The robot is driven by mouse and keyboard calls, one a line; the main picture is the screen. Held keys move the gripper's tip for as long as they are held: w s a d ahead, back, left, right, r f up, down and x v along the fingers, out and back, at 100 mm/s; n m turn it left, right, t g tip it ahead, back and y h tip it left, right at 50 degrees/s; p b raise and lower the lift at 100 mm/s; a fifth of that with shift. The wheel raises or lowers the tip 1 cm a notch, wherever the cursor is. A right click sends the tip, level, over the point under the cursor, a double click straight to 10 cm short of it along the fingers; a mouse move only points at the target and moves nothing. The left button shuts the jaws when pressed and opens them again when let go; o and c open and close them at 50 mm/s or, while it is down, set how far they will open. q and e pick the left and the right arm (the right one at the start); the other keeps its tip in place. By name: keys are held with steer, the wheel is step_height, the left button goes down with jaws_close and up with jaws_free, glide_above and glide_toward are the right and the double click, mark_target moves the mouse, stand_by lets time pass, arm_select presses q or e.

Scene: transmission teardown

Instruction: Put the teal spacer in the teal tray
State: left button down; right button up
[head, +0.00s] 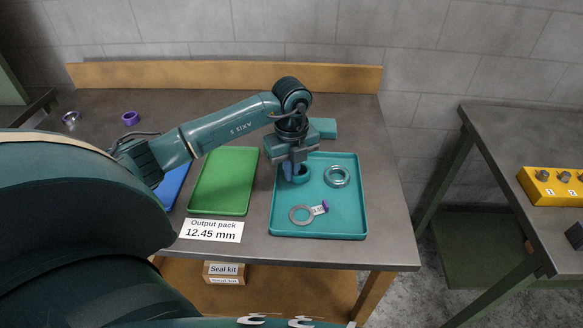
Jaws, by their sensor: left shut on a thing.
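The teal tray (352,222) lies on the workbench, right of the green tray. My left gripper (294,174) points down over the tray's back left part. It is shut on the teal spacer (302,175), a short ring partly hidden by the fingers. The spacer is low, inside the tray's outline; I cannot tell whether it touches the tray floor. A silver bearing-like ring (337,176) lies in the tray to the right of the spacer. A flat grey washer (301,215) with a small tag lies nearer the front. My right gripper is not in view.
The green tray (224,182) is empty, and a blue tray (173,186) is partly hidden by my arm. A label reading 12.45 mm (211,230) is at the front. A purple ring (130,118) and a metal part (71,118) lie back left.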

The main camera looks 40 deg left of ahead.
arm_select(q)
steer(key=shift+f, duration=0.1)
steer(key=c, duration=1.6)
jaws_free()
steer(key=shift+r, duration=0.2)
step_height(320, 180, up, 12)
steer(key=shift+b, duration=0.4)
steer(key=shift+f, duration=0.1)
